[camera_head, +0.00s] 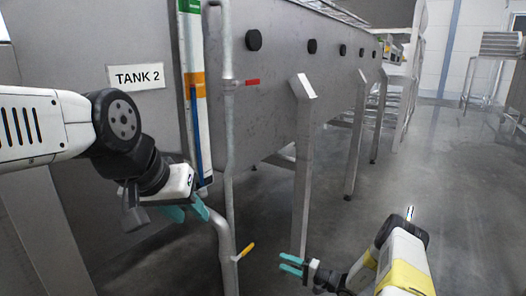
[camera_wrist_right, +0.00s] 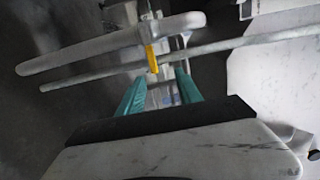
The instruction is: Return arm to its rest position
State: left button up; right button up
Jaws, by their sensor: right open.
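My right gripper (camera_head: 291,266) is low at the lower right of the head view, its teal fingers pointing left. The right wrist view shows its two fingers (camera_wrist_right: 160,95) apart, with nothing held between them. A yellow valve handle (camera_head: 247,250) on a pipe is to the left of the fingertips in the head view, apart from them. In the wrist view the yellow handle (camera_wrist_right: 152,58) appears beyond the fingertips. My left gripper (camera_head: 187,211) hangs at the left, beside the lower pipe; whether its teal fingers are open or touch the pipe is unclear.
A steel tank labelled TANK 2 (camera_head: 137,77) fills the left and middle. A vertical pipe (camera_head: 229,150) with a red handle (camera_head: 252,82) runs down its front, beside a tall level gauge. A tank leg (camera_head: 302,180) stands behind my right gripper. The floor (camera_head: 440,150) at right is largely clear.

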jog(key=s+a+r+n+g+h, duration=0.1)
jog(key=s+r+n+g, duration=0.15)
jog(key=r, duration=0.75)
jog(key=s+a+r+n+g+h, duration=0.1)
jog(key=s+r+n+g+h, duration=0.15)
jog(key=r, duration=0.75)
jog(key=s+a+r+n+g+h, duration=0.1)
jog(key=s+r+n+g, duration=0.2)
jog(key=r, duration=0.7)
jog(key=s+d+r+t+h, duration=0.2)
jog(key=s+d+r+h, duration=0.2)
jog(key=s+r, duration=0.5)
jog(key=s+d+r+m+t+h, duration=0.1)
jog(key=s+d+r+t+h, duration=0.2)
jog(key=s+r, duration=0.6)
jog(key=s+h, duration=0.1)
jog(key=s, duration=0.6)
jog(key=shift+s+d, duration=0.35)
jog(key=shift+d, duration=0.05)
jog(key=shift+r, duration=0.1)
